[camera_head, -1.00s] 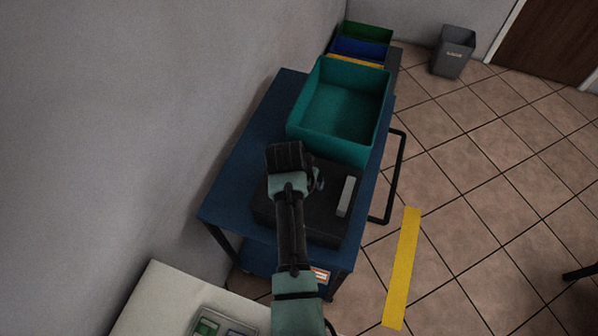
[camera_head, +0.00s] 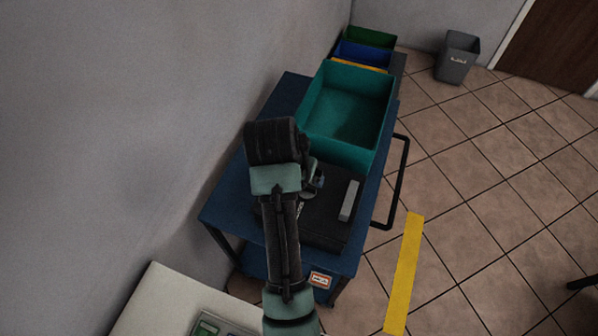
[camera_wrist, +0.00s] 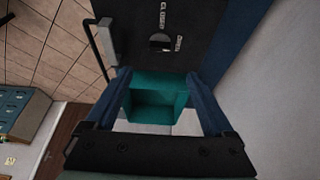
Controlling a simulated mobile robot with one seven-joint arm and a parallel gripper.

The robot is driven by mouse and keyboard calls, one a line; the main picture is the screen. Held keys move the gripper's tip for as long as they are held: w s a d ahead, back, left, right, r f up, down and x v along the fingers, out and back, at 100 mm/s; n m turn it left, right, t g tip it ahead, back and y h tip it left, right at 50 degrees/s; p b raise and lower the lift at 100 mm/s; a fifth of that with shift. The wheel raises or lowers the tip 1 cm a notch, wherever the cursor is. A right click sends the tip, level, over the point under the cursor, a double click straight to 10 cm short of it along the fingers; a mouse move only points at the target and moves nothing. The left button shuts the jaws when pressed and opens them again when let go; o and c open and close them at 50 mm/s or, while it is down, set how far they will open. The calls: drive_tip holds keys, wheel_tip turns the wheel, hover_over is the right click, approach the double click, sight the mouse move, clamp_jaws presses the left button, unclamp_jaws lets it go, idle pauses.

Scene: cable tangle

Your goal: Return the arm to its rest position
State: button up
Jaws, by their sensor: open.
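My arm (camera_head: 283,235) reaches up over the blue cart in the head view, with its dark bent joint above the cart's left part. My gripper (camera_wrist: 158,76) shows in the wrist view with its two blue-grey fingers apart and nothing between them. In the head view the arm mostly hides it. A black box (camera_head: 325,222) with a light grey bar handle (camera_head: 349,200) lies on the cart. In the wrist view the box (camera_wrist: 150,18) shows a round dark opening and white lettering. My fingers look apart from it.
A teal bin (camera_head: 338,150) stands behind the box, with blue (camera_head: 362,52) and green (camera_head: 370,36) bins beyond. The wall (camera_head: 150,120) is close on the left. A pale table (camera_head: 150,300) is at the bottom left. Open tiled floor (camera_head: 470,190) lies to the right.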

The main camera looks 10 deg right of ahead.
idle(0.3)
drive_tip(key=w+a+r+n+t, duration=0.1)
drive_tip(key=w+r+t, duration=0.3)
drive_tip(key=r, duration=0.5)
drive_tip(key=w+a+r+n+t, duration=0.1)
drive_tip(key=w+r+t, duration=0.3)
drive_tip(key=r, duration=0.6)
drive_tip(key=s+a+r+n+t, duration=0.1)
drive_tip(key=a+r+t, duration=0.15)
drive_tip(key=r, duration=0.65)
drive_tip(key=s+a+r+n+t, duration=0.1)
drive_tip(key=r+t, duration=0.3)
drive_tip(key=r, duration=0.6)
drive_tip(key=s+a+r+n+t+y, duration=0.1)
drive_tip(key=s+r+t, duration=0.3)
drive_tip(key=s+r, duration=0.3)
drive_tip(key=s+a+r+n+t+y, duration=0.1)
drive_tip(key=s+r+t, duration=0.4)
drive_tip(key=r, duration=0.7)
drive_tip(key=s+a+n, duration=0.1)
drive_tip(key=s, duration=0.1)
drive_tip(key=shift+s+y, duration=0.3)
drive_tip(key=shift+c, duration=0.3)
